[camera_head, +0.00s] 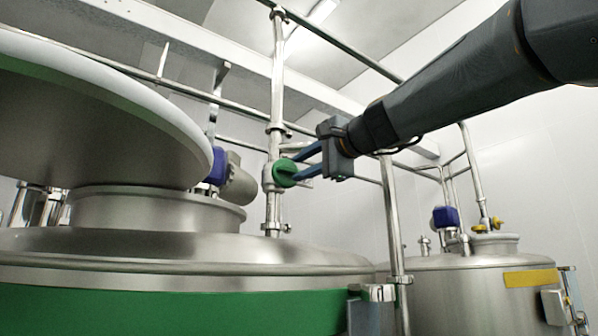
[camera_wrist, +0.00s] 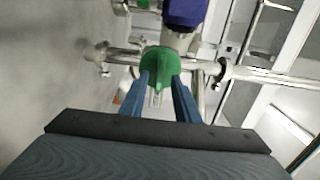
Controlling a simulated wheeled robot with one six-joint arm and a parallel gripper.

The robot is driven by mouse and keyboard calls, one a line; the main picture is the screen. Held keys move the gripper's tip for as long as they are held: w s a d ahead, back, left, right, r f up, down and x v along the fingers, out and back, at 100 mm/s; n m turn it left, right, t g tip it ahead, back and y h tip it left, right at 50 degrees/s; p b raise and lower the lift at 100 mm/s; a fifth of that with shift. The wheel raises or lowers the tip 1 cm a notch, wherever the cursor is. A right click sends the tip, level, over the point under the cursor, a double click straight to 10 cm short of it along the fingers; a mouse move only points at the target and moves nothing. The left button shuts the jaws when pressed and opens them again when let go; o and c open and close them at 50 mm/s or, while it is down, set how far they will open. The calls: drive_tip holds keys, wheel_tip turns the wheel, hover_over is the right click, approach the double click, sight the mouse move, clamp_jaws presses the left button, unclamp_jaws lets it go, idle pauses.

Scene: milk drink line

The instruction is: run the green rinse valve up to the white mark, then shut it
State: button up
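The green rinse valve (camera_head: 284,172) sits on an upright steel pipe, left of centre in the head view. In the wrist view its green handle (camera_wrist: 160,63) is straight ahead, just past the fingertips. My gripper (camera_head: 296,168) comes in from the right with its two blue fingers spread, tips close to the handle. In the wrist view my gripper (camera_wrist: 162,80) has a clear gap between the fingers, and the handle spans it. I cannot tell whether the tips touch the handle. I cannot make out the white mark in either view.
A large steel tank (camera_head: 190,262) with a green band and a raised round lid (camera_head: 100,110) fills the left. A smaller tank (camera_head: 455,285) with a yellow label stands at right. Steel pipes (camera_wrist: 285,80) run beside the valve. A blue-capped fitting (camera_wrist: 186,14) lies beyond the handle.

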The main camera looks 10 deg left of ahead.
drive_tip(key=b+v, duration=0.1)
drive_tip(key=v, duration=0.5)
drive_tip(key=shift+b, duration=0.4)
